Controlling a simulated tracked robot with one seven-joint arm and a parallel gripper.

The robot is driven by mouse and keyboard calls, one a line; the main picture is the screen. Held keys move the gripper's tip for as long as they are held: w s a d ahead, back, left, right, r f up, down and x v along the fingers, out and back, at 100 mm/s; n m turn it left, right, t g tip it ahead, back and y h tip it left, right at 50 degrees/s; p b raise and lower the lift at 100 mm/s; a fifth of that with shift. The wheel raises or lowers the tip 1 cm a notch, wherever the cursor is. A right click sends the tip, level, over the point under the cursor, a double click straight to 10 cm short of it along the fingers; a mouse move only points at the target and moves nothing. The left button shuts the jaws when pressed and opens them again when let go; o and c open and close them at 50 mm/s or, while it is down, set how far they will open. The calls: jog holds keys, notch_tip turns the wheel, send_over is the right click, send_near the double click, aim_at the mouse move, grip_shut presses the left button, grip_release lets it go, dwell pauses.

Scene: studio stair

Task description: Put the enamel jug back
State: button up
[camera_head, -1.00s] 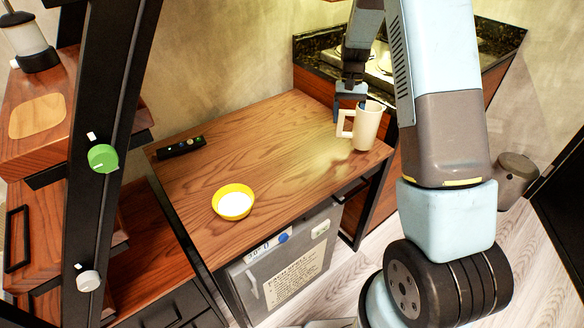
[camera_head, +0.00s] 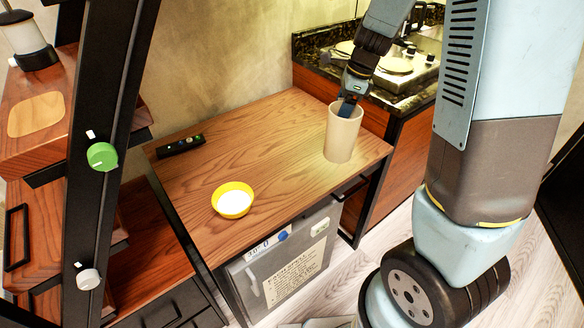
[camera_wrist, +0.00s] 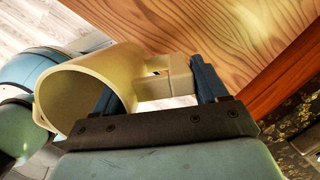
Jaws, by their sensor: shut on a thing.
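The cream enamel jug (camera_head: 341,138) is upright at the right end of the wooden table in the head view. My gripper (camera_head: 347,108) reaches down to it from behind and is shut on it. In the wrist view the jug (camera_wrist: 78,92) shows its open mouth at the left. Its squared handle (camera_wrist: 168,82) lies between the blue fingers of my gripper (camera_wrist: 158,88). The handle is hidden in the head view. I cannot tell whether the jug's base touches the table or hangs just above it.
A black remote-like thing (camera_head: 181,145) lies at the back left. The wooden table (camera_head: 270,145) is clear between them and the jug. A hob (camera_head: 392,68) on a dark counter is behind right. A black post stands at left.

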jog(key=s+a+r+m+t+h, duration=0.1)
jog(key=s+m+t, duration=0.1)
jog(key=s+m, duration=0.5)
jog(key=m, duration=0.3)
jog(key=shift+r, duration=0.15)
jog(key=w+a+f, duration=0.7)
jog(key=w+f, duration=0.5)
jog(key=f, duration=0.1)
jog(key=shift+a, duration=0.2)
dwell(0.4)
jog(key=o, duration=1.6)
